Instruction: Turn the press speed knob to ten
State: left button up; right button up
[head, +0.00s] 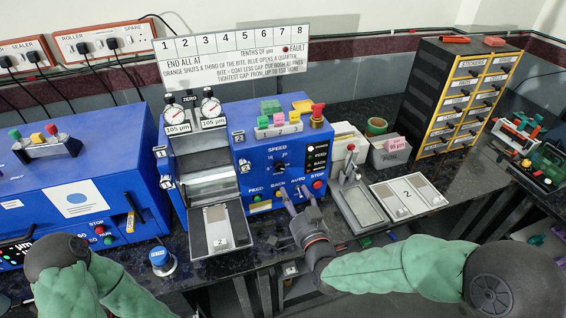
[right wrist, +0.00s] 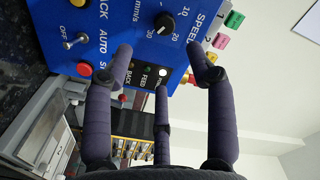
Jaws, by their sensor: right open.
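The black press speed knob (head: 281,168) sits under the word SPEED on the blue press panel (head: 262,155). In the right wrist view the knob (right wrist: 165,22) is near the top, with scale numbers around it, 10 among them. My right gripper (head: 296,192) is in front of the panel's lower part, by the AUTO and STOP labels. Its fingers (right wrist: 160,52) are spread and empty, apart from the knob, which shows beyond them. My left gripper is out of view; only my left arm shows.
A toggle switch (right wrist: 75,41) and buttons are close to the knob. Indicator lights (head: 310,156) and a red stop knob (head: 318,112) are on the press.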

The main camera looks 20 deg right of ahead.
aim_at(281, 168)
jog(key=w, duration=0.3)
jog(key=w+b, duration=0.1)
jog(key=w, duration=0.3)
jog(key=w+b, duration=0.1)
jog(key=w, duration=0.3)
jog(key=shift+a+r, duration=0.2)
jog(key=shift+r, duration=0.1)
jog(key=shift+c, duration=0.3)
jog(key=shift+r, duration=0.1)
grip_shut()
